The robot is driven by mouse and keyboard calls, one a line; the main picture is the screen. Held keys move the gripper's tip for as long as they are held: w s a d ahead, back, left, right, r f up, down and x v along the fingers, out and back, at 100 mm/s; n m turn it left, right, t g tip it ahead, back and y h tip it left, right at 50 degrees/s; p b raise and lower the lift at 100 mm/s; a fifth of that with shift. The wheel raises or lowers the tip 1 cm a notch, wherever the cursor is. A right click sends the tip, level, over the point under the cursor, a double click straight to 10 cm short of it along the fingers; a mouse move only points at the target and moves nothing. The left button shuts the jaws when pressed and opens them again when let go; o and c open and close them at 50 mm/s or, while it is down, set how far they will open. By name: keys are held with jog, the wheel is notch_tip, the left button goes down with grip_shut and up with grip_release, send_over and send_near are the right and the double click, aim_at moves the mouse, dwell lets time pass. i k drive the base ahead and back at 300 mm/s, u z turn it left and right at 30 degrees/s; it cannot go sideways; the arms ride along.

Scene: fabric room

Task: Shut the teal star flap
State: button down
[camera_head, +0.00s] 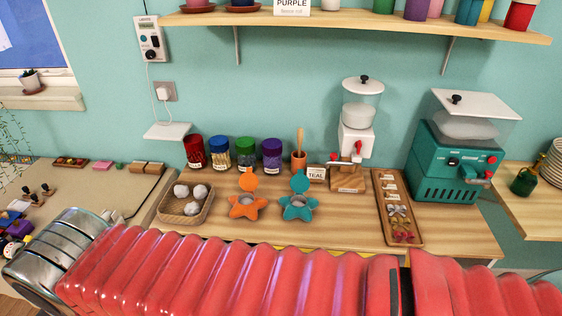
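The teal star (286,211) lies on the wooden counter near its front edge. Its round teal flap (300,182) stands up at the star's back, and the round opening in the middle of the star is uncovered. The orange star (236,211) sits just to its left, with its own round orange flap (248,181) also standing up. My red ribbed arm crosses the whole lower part of the picture, in front of the counter. My gripper is not in view, so its state and place do not show.
A basket (163,211) with white balls stands left of the stars. A wooden tray (383,183) of small items lies right. Some bare counter separates it from the teal star.

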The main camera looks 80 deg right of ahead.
aim_at(300, 184)
jog(key=u, duration=0.6)
jog(key=k, duration=1.05)
jog(key=z, duration=0.65)
jog(key=i, duration=1)
jog(key=z, duration=0.1)
